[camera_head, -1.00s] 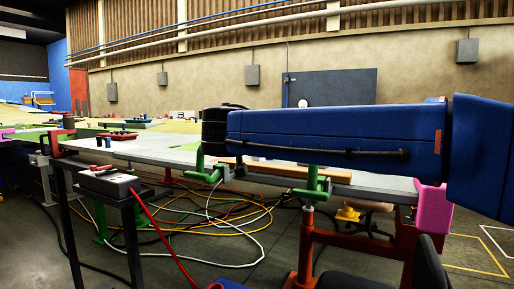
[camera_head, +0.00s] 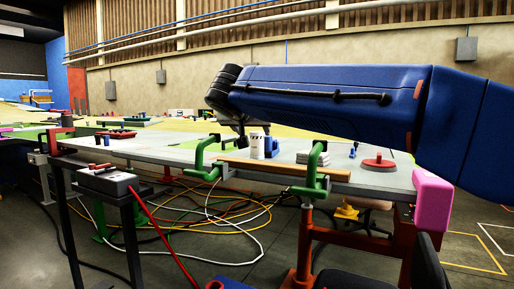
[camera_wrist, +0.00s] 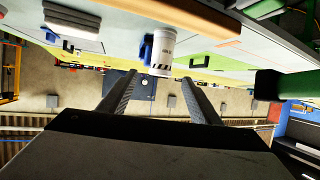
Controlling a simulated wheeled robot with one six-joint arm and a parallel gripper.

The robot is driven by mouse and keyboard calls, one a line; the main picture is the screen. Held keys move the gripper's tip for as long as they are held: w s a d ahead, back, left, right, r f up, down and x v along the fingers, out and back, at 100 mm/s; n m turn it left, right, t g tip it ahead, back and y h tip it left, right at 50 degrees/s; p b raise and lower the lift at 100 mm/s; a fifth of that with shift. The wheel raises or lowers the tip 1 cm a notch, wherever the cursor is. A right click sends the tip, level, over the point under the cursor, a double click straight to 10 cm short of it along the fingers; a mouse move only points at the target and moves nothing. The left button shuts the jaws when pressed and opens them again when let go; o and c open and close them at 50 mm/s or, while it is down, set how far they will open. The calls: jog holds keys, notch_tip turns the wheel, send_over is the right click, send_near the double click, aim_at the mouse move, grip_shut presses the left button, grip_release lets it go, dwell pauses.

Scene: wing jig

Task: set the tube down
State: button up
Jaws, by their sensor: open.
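The white tube (camera_head: 257,146) stands upright on the grey table (camera_head: 180,157) near its front edge. In the wrist view, which is upside down, the tube (camera_wrist: 163,42) shows dark lettering and a striped band. My gripper (camera_wrist: 158,77) is open, with one finger on each side and nothing between the tips. The tube lies beyond the fingertips, apart from them. In the head view my gripper (camera_head: 242,140) is small and dark, just left of the tube, and its fingers cannot be made out.
A blue object (camera_head: 271,147) stands right beside the tube. Green clamps (camera_head: 205,160) and (camera_head: 314,172) hold a wooden strip (camera_head: 270,170) along the front edge.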

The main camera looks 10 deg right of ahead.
aim_at(256, 135)
jog(key=x, duration=0.4)
jog(key=shift+w+f, duration=0.1)
jog(key=shift+w, duration=0.15)
jog(key=shift+r+x, duration=0.15)
jog(key=shift+x, duration=1.2)
jog(key=shift+r+x, duration=0.15)
jog(key=shift+x, duration=1.2)
jog(key=shift+w, duration=0.2)
jog(key=c, duration=1.3)
jog(key=shift+r, duration=0.1)
notch_tip(256, 135, up, 10)
jog(key=shift+f, duration=0.1)
